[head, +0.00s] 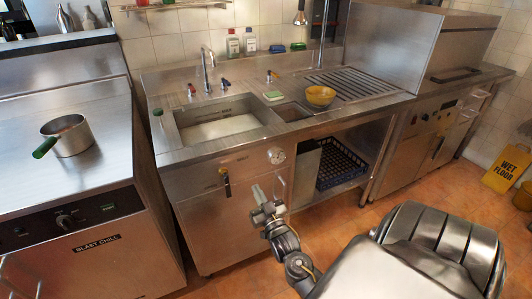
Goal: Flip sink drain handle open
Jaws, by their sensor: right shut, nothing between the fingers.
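The sink (215,122) is a steel basin set in the counter. On the cabinet front below it hangs a small dark lever with a yellow part, which looks like the drain handle (226,182); it points downward. My right gripper (258,193) is in front of the cabinet, to the right of this lever and apart from it in the picture. Its fingers are shut and empty. My left gripper is out of view.
A round dial (276,156) sits on the cabinet front. An open shelf holds a dark blue crate (340,165). A yellow bowl (320,96) stands on the drainboard. The blast chiller (70,200) stands at left with a pot (68,136). A wet floor sign (505,168) stands at right.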

